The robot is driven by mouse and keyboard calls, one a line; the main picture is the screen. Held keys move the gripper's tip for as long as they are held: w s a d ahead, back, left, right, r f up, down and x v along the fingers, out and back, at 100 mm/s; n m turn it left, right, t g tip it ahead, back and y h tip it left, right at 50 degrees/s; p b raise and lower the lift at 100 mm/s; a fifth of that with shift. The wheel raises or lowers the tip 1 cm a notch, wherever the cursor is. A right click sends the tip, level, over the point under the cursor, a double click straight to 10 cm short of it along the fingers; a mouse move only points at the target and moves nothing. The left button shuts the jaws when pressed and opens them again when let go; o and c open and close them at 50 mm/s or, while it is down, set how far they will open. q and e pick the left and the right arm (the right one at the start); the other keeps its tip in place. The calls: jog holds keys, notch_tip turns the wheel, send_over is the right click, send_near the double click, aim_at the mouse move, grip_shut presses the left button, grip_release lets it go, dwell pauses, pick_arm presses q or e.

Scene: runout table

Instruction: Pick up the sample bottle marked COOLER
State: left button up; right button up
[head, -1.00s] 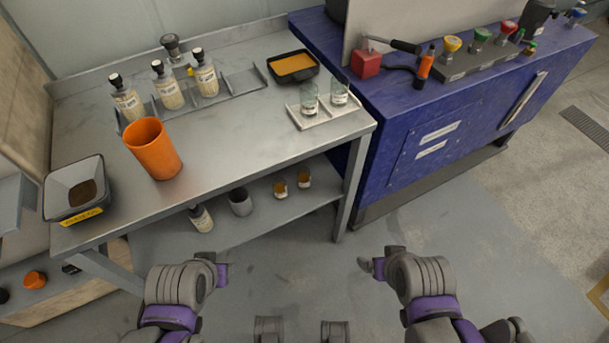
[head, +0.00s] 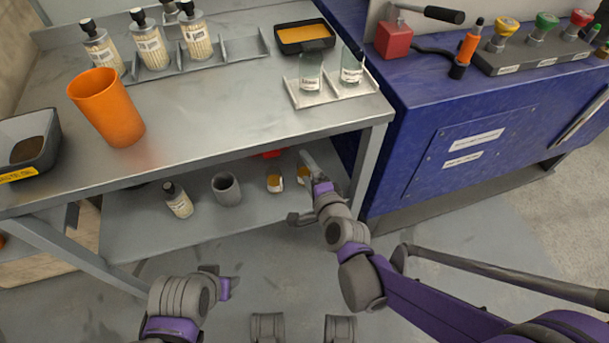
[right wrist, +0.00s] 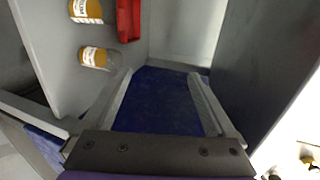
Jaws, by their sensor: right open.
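Three capped bottles with pale labels, one of them here (head: 150,48), stand in a rack on the table top. A similar dark-capped bottle (head: 178,200) stands on the lower shelf. I cannot read COOLER on any label. Two small amber-filled jars are on the lower shelf; one (head: 275,183) is clear, the other (head: 303,175) is partly behind my right gripper (head: 303,192). Both jars show in the right wrist view, left of the fingers (right wrist: 163,100). The right gripper is open and empty, at the shelf's right end. My left gripper (head: 222,283) is low in front of the table, its jaws unclear.
A grey cup (head: 227,188) stands between shelf bottle and jars. A red object (right wrist: 129,18) lies behind the jars. The table leg (head: 368,165) and blue cabinet (head: 430,185) are close beside my right gripper. The table top (head: 215,125) is above the shelf.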

jog(key=w+a+f+m+t+h, duration=0.1)
jog(key=w+a+f+m+t, duration=0.15)
jog(key=m, duration=0.35)
jog(key=m+t+h, duration=0.1)
jog(key=m+h, duration=0.7)
jog(key=m, duration=1)
send_near(303, 173)
jog(key=shift+d+f, duration=0.15)
jog(key=shift+d, duration=0.15)
jog(key=shift+w+p, duration=0.1)
jog(key=shift+p, duration=0.25)
jog(key=p+x, duration=0.1)
jog(key=p, duration=0.1)
jog(key=p+x, duration=0.1)
jog(key=p, duration=0.1)
jog(key=shift+w+d+r+p, duration=0.15)
jog(key=shift+w+r+p, duration=0.1)
jog(key=shift+w+p, duration=0.15)
jog(key=shift+w+d+f+b, duration=0.1)
jog(key=shift+w+f+b, duration=0.05)
jog(key=shift+w+b, duration=0.15)
jog(key=shift+w+f+b, duration=0.15)
jog(key=shift+w, duration=0.3)
jog(key=x, duration=0.6)
jog(key=shift+w+a+r, duration=0.25)
jog(key=shift+r, duration=0.05)
